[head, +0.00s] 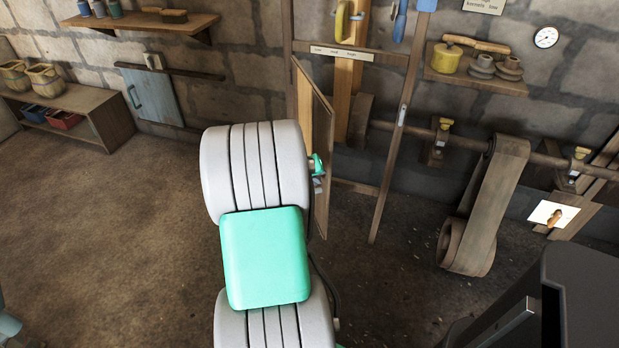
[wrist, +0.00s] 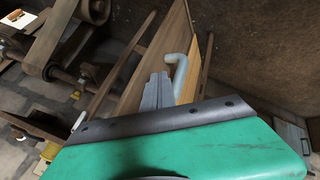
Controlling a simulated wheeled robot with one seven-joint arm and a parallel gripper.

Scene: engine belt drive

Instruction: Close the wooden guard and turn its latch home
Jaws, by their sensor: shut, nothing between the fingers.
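The wooden guard (head: 322,125) stands swung open from the left post of its frame in the head view, seen nearly edge-on. Its wooden panel (wrist: 150,65) also shows in the wrist view, with a grey curved handle (wrist: 181,68) on it. The latch (head: 402,115) is a small pale piece on the right post, apart from the guard. My gripper (head: 318,184) is mostly hidden behind my arm, beside the guard. In the wrist view its grey fingers (wrist: 157,92) are shut and empty, close beside the handle; I cannot tell if they touch.
A wide belt (head: 486,200) hangs from a shaft (head: 545,158) right of the frame. A shelf (head: 476,75) with a yellow pot is on the wall above. A low bench (head: 85,110) stands far left. The floor (head: 110,230) at left is clear.

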